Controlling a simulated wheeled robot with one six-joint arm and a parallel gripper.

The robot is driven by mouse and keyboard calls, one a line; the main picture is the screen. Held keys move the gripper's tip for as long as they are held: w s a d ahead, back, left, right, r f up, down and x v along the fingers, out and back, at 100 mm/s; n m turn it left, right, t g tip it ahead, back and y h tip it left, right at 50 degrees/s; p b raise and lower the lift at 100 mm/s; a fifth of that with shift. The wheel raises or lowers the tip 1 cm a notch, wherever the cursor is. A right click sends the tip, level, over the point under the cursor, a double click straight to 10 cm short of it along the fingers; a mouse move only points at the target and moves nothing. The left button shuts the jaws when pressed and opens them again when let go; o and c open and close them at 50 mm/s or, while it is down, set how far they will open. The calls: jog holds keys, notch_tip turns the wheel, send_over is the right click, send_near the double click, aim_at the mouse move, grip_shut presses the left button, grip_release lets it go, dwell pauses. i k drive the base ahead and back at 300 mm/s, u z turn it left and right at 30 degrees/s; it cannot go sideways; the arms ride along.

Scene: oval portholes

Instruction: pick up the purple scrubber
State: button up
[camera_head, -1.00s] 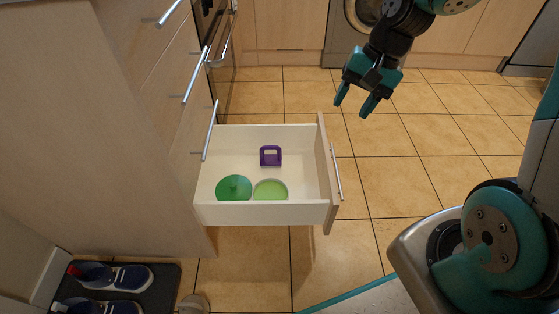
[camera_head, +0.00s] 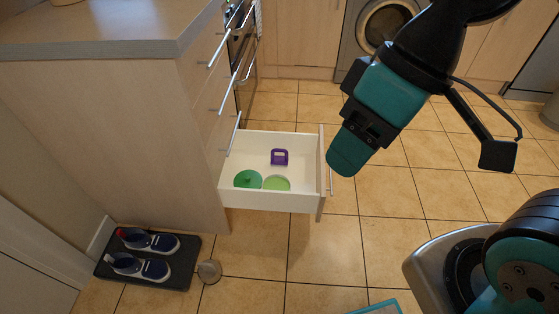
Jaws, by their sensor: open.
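The purple scrubber (camera_head: 279,157), a small block with a handle-like opening, stands in the open drawer (camera_head: 270,202), near its far wall. My gripper (camera_head: 347,156) is above and to the right of the drawer front in the picture, apart from the scrubber. It is open and pointed downward, with its fingers seen nearly in line, so the gap between them is hidden. Nothing shows in it.
A dark green round item (camera_head: 247,179) and a light green round one (camera_head: 277,183) lie in the drawer's near part. The drawer's front panel (camera_head: 321,185) stands beside my gripper. Shoes on a black tray (camera_head: 180,274) lie lower left.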

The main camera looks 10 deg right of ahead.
aim_at(276, 162)
jog(key=z, duration=0.05)
jog(key=k, duration=0.5)
jog(key=u, duration=1.15)
jog(key=i, duration=1)
jog(key=z, duration=1.75)
jog(key=i, duration=1)
jog(key=u, duration=0.05)
